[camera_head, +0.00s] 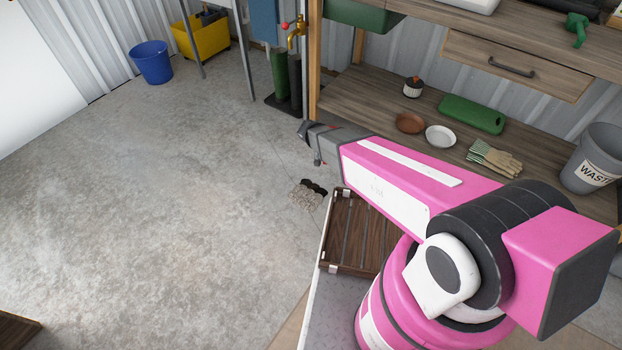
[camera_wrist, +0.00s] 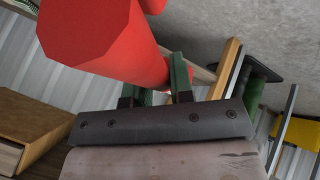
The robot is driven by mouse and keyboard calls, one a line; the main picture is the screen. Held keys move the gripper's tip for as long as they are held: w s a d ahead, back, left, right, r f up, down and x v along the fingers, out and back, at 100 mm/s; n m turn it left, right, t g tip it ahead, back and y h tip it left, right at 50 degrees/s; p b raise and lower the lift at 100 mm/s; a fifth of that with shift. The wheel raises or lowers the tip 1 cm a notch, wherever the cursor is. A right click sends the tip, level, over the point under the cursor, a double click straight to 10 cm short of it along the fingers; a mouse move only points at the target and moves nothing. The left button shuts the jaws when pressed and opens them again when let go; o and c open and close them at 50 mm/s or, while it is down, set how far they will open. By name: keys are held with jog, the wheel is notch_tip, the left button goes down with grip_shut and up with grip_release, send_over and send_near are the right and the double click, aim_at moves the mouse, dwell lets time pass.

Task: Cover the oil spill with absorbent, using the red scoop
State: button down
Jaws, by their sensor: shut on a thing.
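My gripper (camera_wrist: 160,82) is shut on the red scoop (camera_wrist: 100,36) in the wrist view, its green fingers on either side of the scoop's narrow part. The inside of the scoop and anything in it are hidden. In the head view, my arm reaches left and its end (camera_head: 316,142) is above the floor. Below it on the concrete lies a small black patch, apparently the oil spill (camera_head: 318,187). Beige granules, apparently absorbent (camera_head: 304,198), lie over its near-left side, leaving black showing at the far edge. The scoop is not clearly visible in the head view.
A slatted wooden tray (camera_head: 350,235) sits right of the patch. A waste bin (camera_head: 597,160) stands right. Blue (camera_head: 151,62) and yellow (camera_head: 201,38) buckets stand at the back.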

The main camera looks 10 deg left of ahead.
jog(key=s+a+f+n, duration=0.1)
jog(key=s+a+f, duration=0.2)
jog(key=s+f, duration=0.3)
jog(key=s+a+f, duration=0.3)
jog(key=f, duration=0.4)
jog(key=w+r+n+g, duration=0.2)
jog(key=w+g, duration=0.5)
jog(key=g, duration=0.4)
jog(key=shift+a+r+n+h, duration=0.25)
jog(key=shift+r+n+h, duration=0.05)
jog(key=shift+r+n, duration=0.15)
jog(key=shift+s, duration=0.1)
dwell(0.6)
